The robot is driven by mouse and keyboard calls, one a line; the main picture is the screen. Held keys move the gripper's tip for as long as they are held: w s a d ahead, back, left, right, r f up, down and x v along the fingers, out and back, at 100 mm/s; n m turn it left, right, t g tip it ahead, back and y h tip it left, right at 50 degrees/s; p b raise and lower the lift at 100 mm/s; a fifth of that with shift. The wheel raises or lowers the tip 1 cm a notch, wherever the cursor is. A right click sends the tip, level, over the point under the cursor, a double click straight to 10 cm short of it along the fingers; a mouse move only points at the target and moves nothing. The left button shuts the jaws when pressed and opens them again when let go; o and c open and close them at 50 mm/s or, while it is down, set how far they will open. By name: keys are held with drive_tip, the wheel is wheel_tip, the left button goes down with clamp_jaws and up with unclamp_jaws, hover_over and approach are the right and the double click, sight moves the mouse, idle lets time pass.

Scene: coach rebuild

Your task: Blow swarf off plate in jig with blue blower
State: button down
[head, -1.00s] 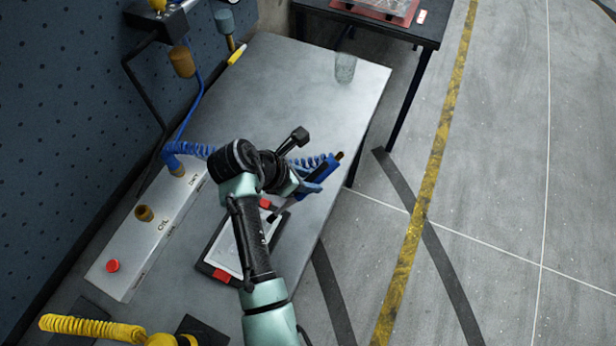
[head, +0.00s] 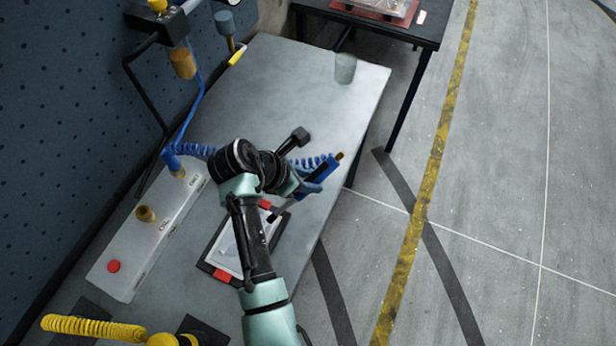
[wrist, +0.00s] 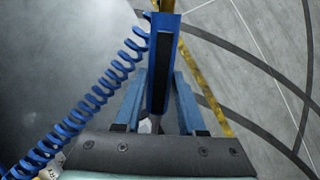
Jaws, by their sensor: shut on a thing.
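My gripper (wrist: 158,108) is shut on the blue blower (wrist: 161,62), which stands between the two fingers in the wrist view. In the head view the blower (head: 322,178) is held near the bench's right edge, its dark nozzle end tilted down and left towards the plate. The blower's blue coiled hose (wrist: 100,95) runs off to the left. The pale plate (head: 226,250) lies in a dark jig with red corner clamps (head: 222,275) on the bench. My arm covers much of the plate and jig. I cannot make out any swarf.
A panel (head: 130,262) with a red button (head: 114,266) and brass fittings lies along the wall. A yellow coiled hose (head: 90,327) is at bottom left. A clear cup (head: 345,68) stands at the bench's far end. The upper bench (head: 285,85) is mostly clear.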

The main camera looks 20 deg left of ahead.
drive_tip(key=shift+r+p, duration=2.95)
drive_tip(key=shift+p, duration=0.4)
drive_tip(key=shift+f, duration=0.1)
